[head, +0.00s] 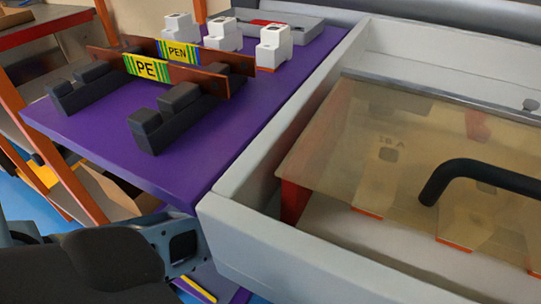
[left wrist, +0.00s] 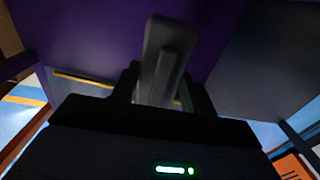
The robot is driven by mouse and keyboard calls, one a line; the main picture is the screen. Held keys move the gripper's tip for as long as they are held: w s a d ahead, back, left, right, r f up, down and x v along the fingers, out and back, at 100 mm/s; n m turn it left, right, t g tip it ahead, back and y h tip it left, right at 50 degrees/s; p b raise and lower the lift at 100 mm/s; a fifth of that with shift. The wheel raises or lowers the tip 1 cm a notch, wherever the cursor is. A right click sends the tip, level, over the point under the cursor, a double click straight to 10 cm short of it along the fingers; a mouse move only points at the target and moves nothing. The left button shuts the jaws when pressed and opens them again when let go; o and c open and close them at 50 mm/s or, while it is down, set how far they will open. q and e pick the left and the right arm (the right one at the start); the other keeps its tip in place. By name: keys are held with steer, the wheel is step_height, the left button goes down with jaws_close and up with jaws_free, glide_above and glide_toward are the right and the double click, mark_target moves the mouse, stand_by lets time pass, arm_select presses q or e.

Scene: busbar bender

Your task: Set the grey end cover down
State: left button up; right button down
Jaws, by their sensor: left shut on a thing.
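In the left wrist view a plain grey piece, which looks like the grey end cover (left wrist: 168,50), stands between the dark fingers of my left gripper (left wrist: 163,92). The gripper is shut on it. A dark purple surface lies behind the piece; whether they touch I cannot tell. In the head view my left arm comes in at the bottom left, beside the near edge of the purple table (head: 95,135). The fingers and the held piece cannot be made out there. My right gripper is in neither view.
Copper bars labelled PE (head: 147,68) and PEN (head: 178,51) rest on black supports (head: 160,122). Several white blocks (head: 273,46) stand behind. A grey-walled enclosure (head: 240,190) with a clear cover and black handle (head: 480,172) fills the right. The table's near strip is clear.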

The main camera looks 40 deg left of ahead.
arm_select(q)
steer(key=shift+f, duration=0.25)
step_height(320, 180, down, 4)
steer(key=shift+r+b, duration=0.1)
steer(key=shift+b, duration=0.95)
steer(key=shift+f, duration=0.3)
steer(key=shift+r, duration=0.1)
steer(key=o, duration=1)
